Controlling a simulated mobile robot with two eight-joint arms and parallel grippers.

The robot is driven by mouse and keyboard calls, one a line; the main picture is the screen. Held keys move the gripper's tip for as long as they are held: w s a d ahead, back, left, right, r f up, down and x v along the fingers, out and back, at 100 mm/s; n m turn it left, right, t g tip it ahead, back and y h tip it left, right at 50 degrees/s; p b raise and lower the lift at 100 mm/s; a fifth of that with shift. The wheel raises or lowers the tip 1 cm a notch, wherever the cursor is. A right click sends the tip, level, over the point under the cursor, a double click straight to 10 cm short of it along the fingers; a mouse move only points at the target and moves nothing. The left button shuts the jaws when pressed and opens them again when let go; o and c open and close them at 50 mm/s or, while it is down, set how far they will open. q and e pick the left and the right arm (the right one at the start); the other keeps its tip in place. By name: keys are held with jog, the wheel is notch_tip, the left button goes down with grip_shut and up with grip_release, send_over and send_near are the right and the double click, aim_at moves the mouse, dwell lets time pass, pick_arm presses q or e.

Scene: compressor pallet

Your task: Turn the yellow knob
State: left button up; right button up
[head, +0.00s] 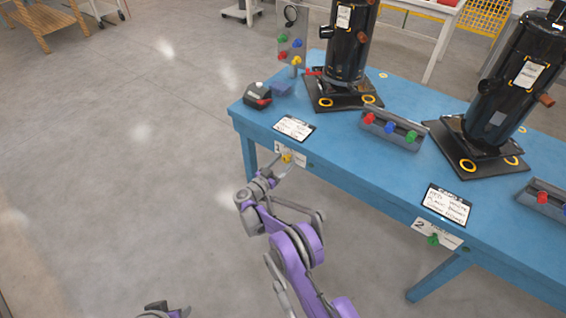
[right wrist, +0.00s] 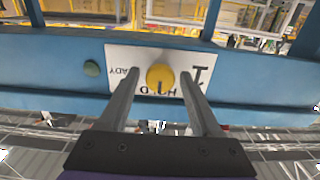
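The yellow knob (head: 287,158) is on a white label plate (right wrist: 120,57) marked 1, on the front edge of the blue table. In the right wrist view the knob (right wrist: 160,79) shows as a round yellow face, with the plate's lettering upside down. My right gripper (head: 279,169) is in front of the plate. In the right wrist view its fingers (right wrist: 160,88) are open, one on each side of the knob, with gaps to it. I cannot tell whether the tips reach past the knob's face. Only a little of my left arm (head: 165,311) shows at the bottom edge.
The blue table (head: 345,165) carries two black compressors (head: 347,45) (head: 498,90) and a control strip (head: 392,130). A green button (right wrist: 91,68) sits beside the plate. A second plate (head: 424,229) has a green knob (head: 433,240).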

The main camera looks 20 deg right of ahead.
grip_shut()
jog(key=m+b, duration=0.3)
jog(key=shift+f, duration=0.2)
jog(key=m+b, duration=0.2)
jog(key=m, duration=0.3)
jog(key=shift+r+b, duration=0.1)
jog(key=shift+b, duration=0.25)
jog(key=m+b, duration=0.1)
jog(key=m, duration=0.3)
jog(key=m+b, duration=0.1)
jog(key=m, duration=0.4)
jog(key=shift+m, duration=0.4)
jog(key=shift+b, duration=0.3)
